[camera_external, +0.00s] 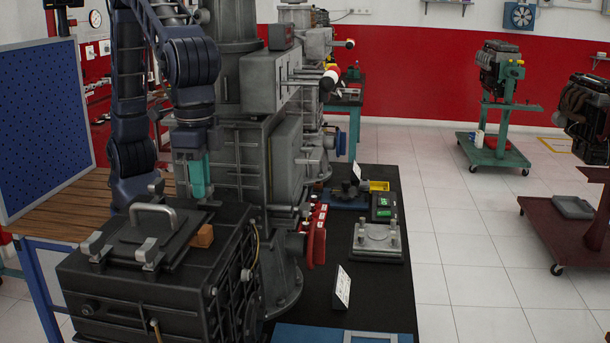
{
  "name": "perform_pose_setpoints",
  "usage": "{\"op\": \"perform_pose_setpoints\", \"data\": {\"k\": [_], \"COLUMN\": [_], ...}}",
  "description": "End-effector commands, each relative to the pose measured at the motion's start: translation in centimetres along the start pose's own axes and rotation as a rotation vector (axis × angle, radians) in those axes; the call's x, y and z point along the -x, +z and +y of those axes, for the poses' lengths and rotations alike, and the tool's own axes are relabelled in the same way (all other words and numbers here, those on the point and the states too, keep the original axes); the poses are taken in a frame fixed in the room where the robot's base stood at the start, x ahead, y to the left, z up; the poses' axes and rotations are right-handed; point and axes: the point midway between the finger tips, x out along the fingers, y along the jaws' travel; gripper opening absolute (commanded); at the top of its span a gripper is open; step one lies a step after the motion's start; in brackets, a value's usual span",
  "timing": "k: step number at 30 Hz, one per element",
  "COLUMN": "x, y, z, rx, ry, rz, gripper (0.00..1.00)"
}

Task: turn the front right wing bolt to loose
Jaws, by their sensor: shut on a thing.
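A dark box (165,290) stands in the left foreground. On its top is a black lid (135,240) with a grey arched handle (153,209). Grey wing bolts stand at the lid's near corners, one at left (94,244) and one at right (149,252). Another grey piece (157,186) shows at the far left corner. My gripper (192,203) points down at the lid's far right corner, with teal on its side. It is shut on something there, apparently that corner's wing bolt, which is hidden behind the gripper. The bolt's angle cannot be seen.
An orange-brown block (202,236) sits on the box just in front of my gripper. A tall grey machine (245,150) stands close behind and right. A blue perforated panel (45,130) is at left. The tiled floor at right is open between engine stands (497,105).

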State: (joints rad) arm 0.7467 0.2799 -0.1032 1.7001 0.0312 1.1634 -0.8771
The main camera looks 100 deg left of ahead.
Motion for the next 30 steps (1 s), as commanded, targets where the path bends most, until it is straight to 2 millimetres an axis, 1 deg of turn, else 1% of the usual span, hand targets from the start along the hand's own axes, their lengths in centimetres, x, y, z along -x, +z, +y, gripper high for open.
{"op": "perform_pose_setpoints", "data": {"k": [8,9,11,12,20,23,26,30], "x": [0.1,0.1,0.1,0.1,0.1,0.4,1.3,3.6], "y": [-0.1,-0.1,-0.1,-0.1,0.0,0.0,0.0,0.0], "z": [0.0,0.0,0.0,0.0,0.0,0.0,0.0,0.0], "rx": [0.002,0.002,0.002,0.001,0.001,0.000,0.000,0.000], "ry": [0.003,0.002,0.002,0.002,0.001,0.001,0.002,0.004], "rz": [0.002,0.002,0.002,0.002,0.001,0.001,0.002,0.003], "gripper": [0.00,0.17,0.28,0.36,0.36,0.36,0.36,0.36]}}
